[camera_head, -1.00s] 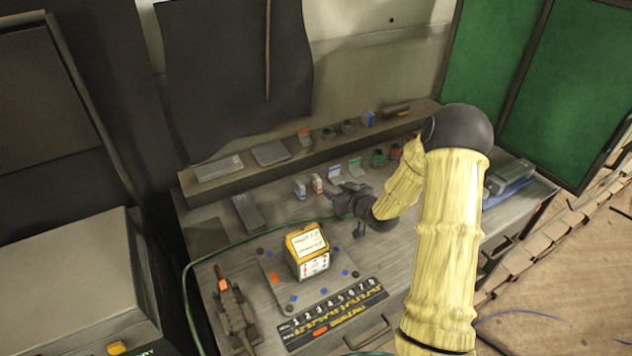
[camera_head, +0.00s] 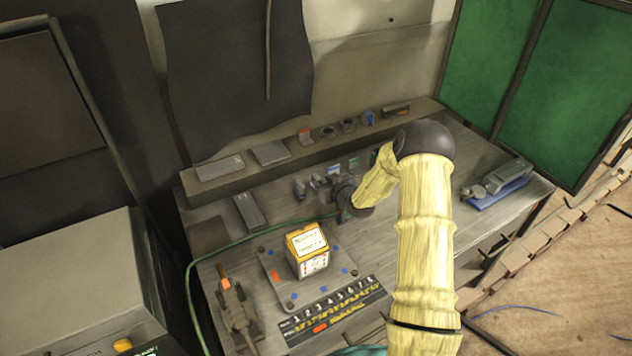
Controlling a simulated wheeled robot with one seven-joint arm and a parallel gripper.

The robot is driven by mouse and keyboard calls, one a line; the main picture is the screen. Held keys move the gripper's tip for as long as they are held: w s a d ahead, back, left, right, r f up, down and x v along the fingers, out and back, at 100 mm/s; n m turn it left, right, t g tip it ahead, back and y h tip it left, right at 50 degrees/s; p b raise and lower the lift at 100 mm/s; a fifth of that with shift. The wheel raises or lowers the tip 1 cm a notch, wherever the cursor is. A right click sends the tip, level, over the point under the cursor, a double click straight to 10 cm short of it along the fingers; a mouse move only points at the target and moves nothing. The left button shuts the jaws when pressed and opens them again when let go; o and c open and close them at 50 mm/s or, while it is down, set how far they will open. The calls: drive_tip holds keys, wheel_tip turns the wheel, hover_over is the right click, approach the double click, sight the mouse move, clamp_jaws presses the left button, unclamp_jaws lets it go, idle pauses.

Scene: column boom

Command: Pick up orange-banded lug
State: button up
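A row of small grey parts with coloured bands stands on the bench below the back ledge. One with an orange-red band showed there earlier and seems to be the small upright part (camera_head: 316,182) left of my gripper; its band is hard to make out now. A grey part with a blue-grey band (camera_head: 300,188) stands to its left. My gripper (camera_head: 338,198) is low over the bench, close to the right of these parts. Its fingers are small, dark and partly hidden by the wrist, so I cannot tell whether they hold anything.
An orange-and-white box (camera_head: 307,252) stands on a grey plate in front of my gripper. A numbered strip (camera_head: 332,308) lies nearer. A green hose (camera_head: 240,241) crosses the bench.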

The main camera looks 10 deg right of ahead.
sight(317, 177)
drive_tip(key=x, duration=0.1)
drive_tip(key=p+x, duration=0.1)
drive_tip(key=x, duration=0.1)
drive_tip(key=shift+w+a+r, duration=0.1)
drive_tip(key=shift+w+r, duration=0.2)
drive_tip(key=shift+w+a+f, duration=0.15)
drive_tip(key=shift+w+f, duration=0.1)
drive_tip(key=shift+w, duration=0.2)
clamp_jaws()
